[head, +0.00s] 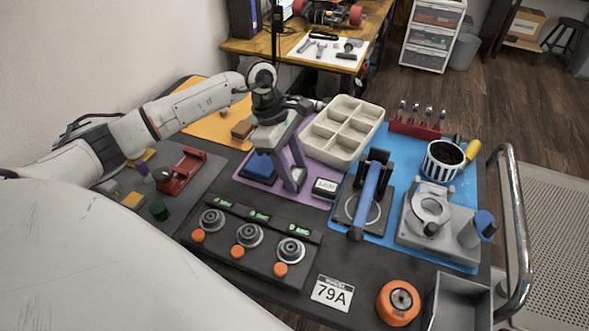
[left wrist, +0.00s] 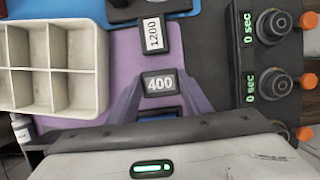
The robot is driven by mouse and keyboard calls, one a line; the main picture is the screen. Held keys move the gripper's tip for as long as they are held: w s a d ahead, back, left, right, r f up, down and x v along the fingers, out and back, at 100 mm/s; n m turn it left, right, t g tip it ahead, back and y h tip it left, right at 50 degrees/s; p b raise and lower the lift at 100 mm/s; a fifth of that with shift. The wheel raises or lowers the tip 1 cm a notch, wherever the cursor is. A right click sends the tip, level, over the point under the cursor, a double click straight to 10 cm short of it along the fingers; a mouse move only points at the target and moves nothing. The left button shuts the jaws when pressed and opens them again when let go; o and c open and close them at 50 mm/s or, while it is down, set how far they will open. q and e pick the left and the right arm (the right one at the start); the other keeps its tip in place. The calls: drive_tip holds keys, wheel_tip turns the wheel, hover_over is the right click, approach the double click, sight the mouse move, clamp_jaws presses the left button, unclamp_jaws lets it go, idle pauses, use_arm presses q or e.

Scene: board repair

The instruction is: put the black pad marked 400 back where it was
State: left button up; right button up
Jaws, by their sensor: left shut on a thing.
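In the head view my left gripper (head: 294,184) points down over the purple mat (head: 318,172), shut on this pad. Whether the pad touches the mat is unclear. A second pad, marked 1200 (left wrist: 153,34), lies on the mat just beyond; it also shows in the head view (head: 325,188). A blue block (head: 259,167) sits on the mat to the left of the fingers, partly covered by the gripper. My right gripper is out of view.
A cream compartment tray (head: 343,128) stands behind the mat. A dark timer unit (head: 245,239) with several orange knobs lies in front. To the right, a blue mat (head: 400,160) holds a blue-handled press (head: 369,195) and a grey fixture (head: 430,215). A brown block (head: 242,130) is behind left.

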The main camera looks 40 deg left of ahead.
use_arm(q)
drive_tip(key=shift+f, duration=0.2)
drive_tip(key=shift+f, duration=0.15)
drive_tip(key=o, duration=0.9)
drive_tip(key=v, duration=1.2)
drive_tip(key=shift+r+b, duration=0.25)
drive_tip(key=shift+b, duration=0.05)
